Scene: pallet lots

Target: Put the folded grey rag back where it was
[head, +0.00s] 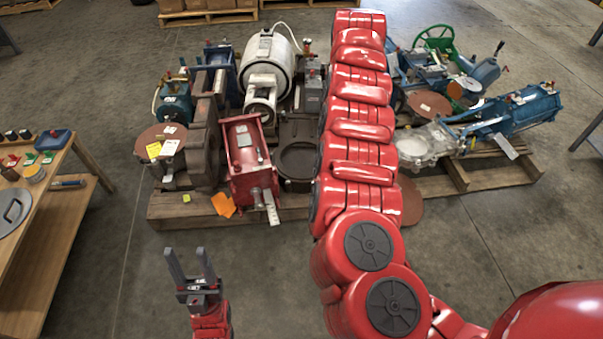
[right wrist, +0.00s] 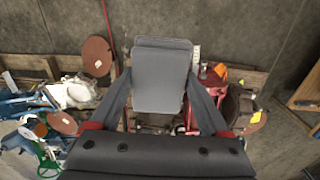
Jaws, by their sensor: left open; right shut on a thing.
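The folded grey rag (right wrist: 162,78) is between the two fingers of my right gripper (right wrist: 161,82) in the right wrist view. The gripper is shut on it, and the rag hangs above the floor and pallet area. In the head view the rag and my right gripper are hidden behind my raised red right arm. My left gripper (head: 191,265) is open and empty at the lower left of the head view, above bare floor, with its fingers pointing up.
A wooden pallet (head: 166,207) holds red, white and blue machinery; a second pallet (head: 480,180) carries blue and green valves. A wooden bench (head: 62,210) with small parts stands at left. More pallets (head: 210,17) with boxes are at the back.

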